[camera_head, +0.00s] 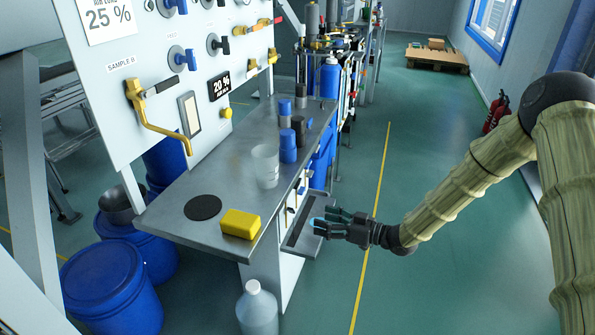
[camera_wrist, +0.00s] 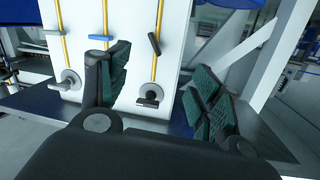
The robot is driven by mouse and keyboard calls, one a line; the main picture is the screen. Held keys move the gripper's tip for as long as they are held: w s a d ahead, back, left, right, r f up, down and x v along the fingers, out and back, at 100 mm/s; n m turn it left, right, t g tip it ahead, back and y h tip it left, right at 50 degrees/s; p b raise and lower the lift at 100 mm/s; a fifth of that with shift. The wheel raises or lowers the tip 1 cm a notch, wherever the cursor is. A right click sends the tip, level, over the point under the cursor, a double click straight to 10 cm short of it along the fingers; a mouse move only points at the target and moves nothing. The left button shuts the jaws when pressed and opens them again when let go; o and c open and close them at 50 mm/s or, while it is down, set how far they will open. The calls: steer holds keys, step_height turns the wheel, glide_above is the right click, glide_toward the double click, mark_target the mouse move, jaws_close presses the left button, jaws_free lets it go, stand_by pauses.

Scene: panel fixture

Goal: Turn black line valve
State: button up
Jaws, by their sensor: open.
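My gripper (camera_head: 335,224) is open and empty. It is at the right of the bench's lower side in the head view. In the wrist view its dark green-padded fingers (camera_wrist: 160,78) stand apart in front of a white panel (camera_wrist: 135,60). A round valve with a black lever (camera_wrist: 150,96) shows on the panel between the fingers, below a yellow line with a black tag-like handle (camera_wrist: 154,43). The fingers appear apart from it. Another round valve with a light lever (camera_wrist: 68,81) is left of the fingers. A blue handle (camera_wrist: 101,37) sits on the middle line, whose lower end is hidden.
A grey bench (camera_head: 230,180) carries a yellow block (camera_head: 240,223), a clear beaker (camera_head: 265,165) and blue jars (camera_head: 288,146). A narrow ledge (camera_head: 308,235) juts out below the bench by my gripper.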

step_height(320, 180, up, 10)
steer(key=w+d+f+n+g+y+p, duration=0.1)
steer(key=w+n+g+y+p, duration=0.1)
steer(key=w+n, duration=0.15)
steer(key=x, duration=0.6)
steer(key=b+x, duration=0.1)
steer(key=x, duration=0.3)
steer(key=shift+s+a+r, duration=0.2)
steer(key=shift+s+r, duration=0.1)
steer(key=shift+c, duration=0.4)
steer(key=c, duration=1)
